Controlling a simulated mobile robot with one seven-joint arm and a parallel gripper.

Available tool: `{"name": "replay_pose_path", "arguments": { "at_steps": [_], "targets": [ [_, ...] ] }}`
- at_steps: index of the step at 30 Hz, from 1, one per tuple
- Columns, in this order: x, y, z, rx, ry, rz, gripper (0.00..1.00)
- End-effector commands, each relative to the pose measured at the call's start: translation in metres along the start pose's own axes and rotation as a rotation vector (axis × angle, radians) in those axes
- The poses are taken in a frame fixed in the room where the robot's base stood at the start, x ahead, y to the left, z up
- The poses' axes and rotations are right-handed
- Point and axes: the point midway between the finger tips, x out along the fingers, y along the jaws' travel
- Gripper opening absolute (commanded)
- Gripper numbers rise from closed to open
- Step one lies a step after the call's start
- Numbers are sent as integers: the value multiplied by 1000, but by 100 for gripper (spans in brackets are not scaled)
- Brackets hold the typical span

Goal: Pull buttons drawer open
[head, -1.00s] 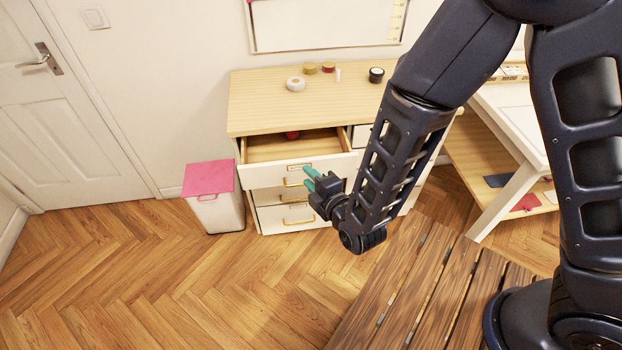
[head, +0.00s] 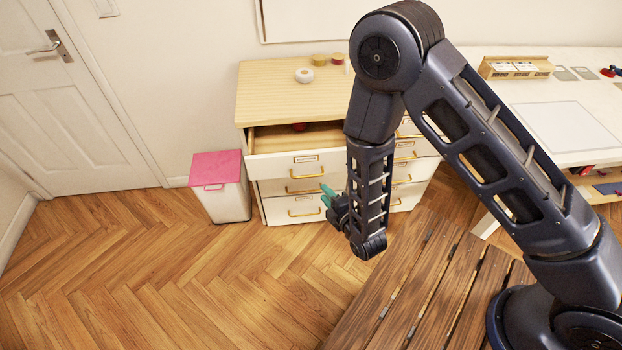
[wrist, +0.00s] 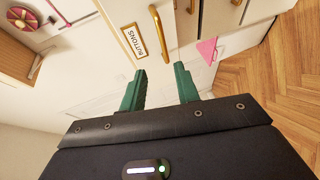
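The buttons drawer, its label reading BUTTONS (wrist: 135,41) in the wrist view, appears to be the top left drawer (head: 275,166) of the chest. It stands partly pulled out, with its inside and a small red item (head: 298,127) showing. Its gold handle (wrist: 160,36) lies ahead of my fingertips in the wrist view; it also shows in the head view (head: 307,173). My gripper (wrist: 161,78) has two teal fingers spread apart with nothing between them, clear of the handle. In the head view my gripper (head: 325,192) is low in front of the chest.
The closed lower left drawers have gold handles (head: 305,212). A pink-lidded bin (head: 220,195) stands left of the chest. A white tape roll (head: 304,76) is on the chest top (head: 270,100). A white table (head: 510,130) is at the right. Floor at the left is clear.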

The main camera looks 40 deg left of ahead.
Motion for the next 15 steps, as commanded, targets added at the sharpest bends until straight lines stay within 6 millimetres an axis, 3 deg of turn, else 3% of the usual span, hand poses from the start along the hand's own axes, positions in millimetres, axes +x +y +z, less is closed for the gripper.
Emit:
{"name": "replay_pose_path", "arguments": {
  "at_steps": [8, 15],
  "targets": [
    [12, -7, 4, 3, 0, 1, 32],
    [51, -6, 3, 3, 0, 3, 32]
  ]
}}
